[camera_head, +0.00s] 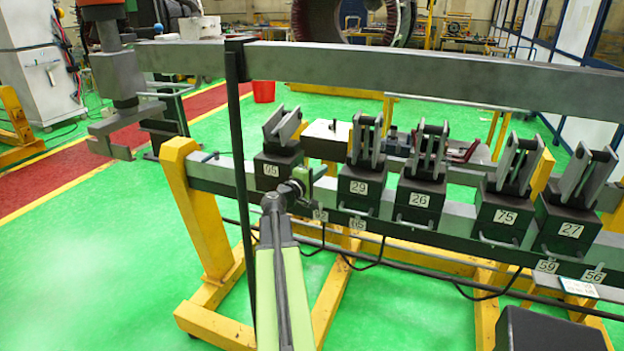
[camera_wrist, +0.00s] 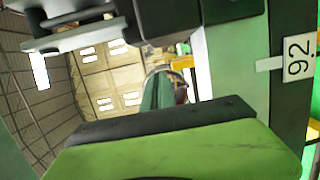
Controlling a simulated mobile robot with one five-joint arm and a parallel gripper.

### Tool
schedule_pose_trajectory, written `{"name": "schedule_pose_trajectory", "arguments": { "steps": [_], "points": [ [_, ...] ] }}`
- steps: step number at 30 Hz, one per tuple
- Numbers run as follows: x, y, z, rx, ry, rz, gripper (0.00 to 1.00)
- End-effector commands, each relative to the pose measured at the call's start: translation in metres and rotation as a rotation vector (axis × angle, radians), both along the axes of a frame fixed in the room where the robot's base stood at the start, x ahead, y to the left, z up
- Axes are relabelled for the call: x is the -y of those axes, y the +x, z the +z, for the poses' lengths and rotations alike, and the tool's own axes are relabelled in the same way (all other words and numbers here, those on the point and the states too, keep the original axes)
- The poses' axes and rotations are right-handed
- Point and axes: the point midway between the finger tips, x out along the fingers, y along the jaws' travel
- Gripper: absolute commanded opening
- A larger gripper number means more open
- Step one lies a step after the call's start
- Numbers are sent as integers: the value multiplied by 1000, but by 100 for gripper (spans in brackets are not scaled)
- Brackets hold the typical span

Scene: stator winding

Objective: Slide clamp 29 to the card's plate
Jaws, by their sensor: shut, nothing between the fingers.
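Clamp 29 (camera_head: 359,188) is a dark block with a white number label and upright grey jaws, seated on the long rail in the head view. My gripper (camera_head: 303,180) is shut and empty, at the rail between clamp 95 (camera_head: 278,170) and clamp 29, to the left of clamp 29. Whether it touches clamp 29 cannot be told. A small card (camera_head: 578,287) lies at the lower right; its writing is too small to read. Number plates hang below the rail, among them 59 (camera_head: 547,266) and 56 (camera_head: 594,276). The wrist view shows plate 92 (camera_wrist: 298,61) close up.
Clamp 26 (camera_head: 420,201), clamp 75 (camera_head: 502,217) and clamp 27 (camera_head: 569,230) stand on the rail to the right of clamp 29. A grey beam (camera_head: 420,75) crosses above, with a dark post (camera_head: 240,150) at its left. Cables hang below the rail.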

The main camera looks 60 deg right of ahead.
Motion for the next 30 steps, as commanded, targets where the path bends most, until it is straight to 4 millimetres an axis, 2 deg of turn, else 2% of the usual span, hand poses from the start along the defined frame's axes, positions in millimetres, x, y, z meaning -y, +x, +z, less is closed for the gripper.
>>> {"name": "schedule_pose_trajectory", "arguments": {
  "steps": [1, 3, 7, 19, 24, 30],
  "points": [
    [-3, -13, 0, 0, 0, -3, 0],
    [-3, -24, 0, 0, 0, -3, 0],
    [-2, -35, 0, 0, 0, -2, 0],
    [-1, -40, 0, 0, 0, -2, 0],
    [-1, -54, 0, 0, 0, -5, 0],
    [0, -53, 0, 0, 0, -4, 0]
  ]
}}
